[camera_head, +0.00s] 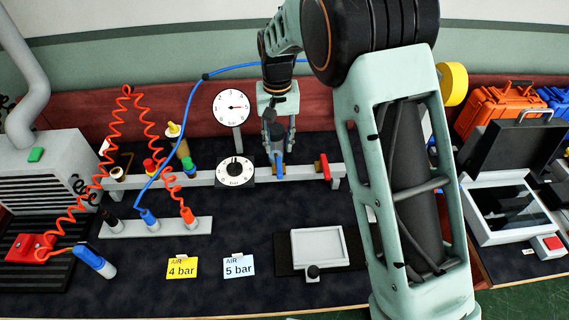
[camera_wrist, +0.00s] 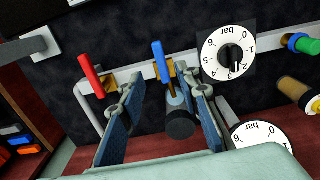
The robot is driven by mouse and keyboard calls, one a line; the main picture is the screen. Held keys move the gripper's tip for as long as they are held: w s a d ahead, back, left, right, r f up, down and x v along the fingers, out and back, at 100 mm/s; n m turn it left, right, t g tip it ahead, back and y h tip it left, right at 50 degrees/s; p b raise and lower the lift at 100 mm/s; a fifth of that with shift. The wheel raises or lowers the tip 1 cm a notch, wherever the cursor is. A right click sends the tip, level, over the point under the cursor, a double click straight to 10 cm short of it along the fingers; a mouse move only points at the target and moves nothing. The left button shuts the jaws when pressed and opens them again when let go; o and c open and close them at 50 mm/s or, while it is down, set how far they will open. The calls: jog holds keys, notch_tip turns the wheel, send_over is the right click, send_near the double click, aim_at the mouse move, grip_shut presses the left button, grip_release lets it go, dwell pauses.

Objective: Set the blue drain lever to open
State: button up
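The blue drain lever (camera_wrist: 159,61) sits on a brass valve on the grey pipe rail and points across the rail, upward in the wrist view. In the head view the lever (camera_head: 280,158) shows partly between my fingers. My gripper (camera_wrist: 170,86) is open, with one blue-grey finger on each side of the valve and lever. No clear contact with the lever shows. In the head view my gripper (camera_head: 279,147) hangs over the rail from behind. A dark cylinder (camera_wrist: 181,124) lies between the fingers below the valve.
A red lever (camera_wrist: 92,74) stands close beside my gripper on the same rail. A regulator dial (camera_head: 236,171) and a round gauge (camera_head: 231,106) are on the other side. A blue hose (camera_head: 188,105) runs behind my wrist.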

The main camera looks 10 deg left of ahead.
aim_at(279, 170)
notch_tip(279, 170, down, 10)
jog(key=shift+p, duration=0.6)
grip_shut()
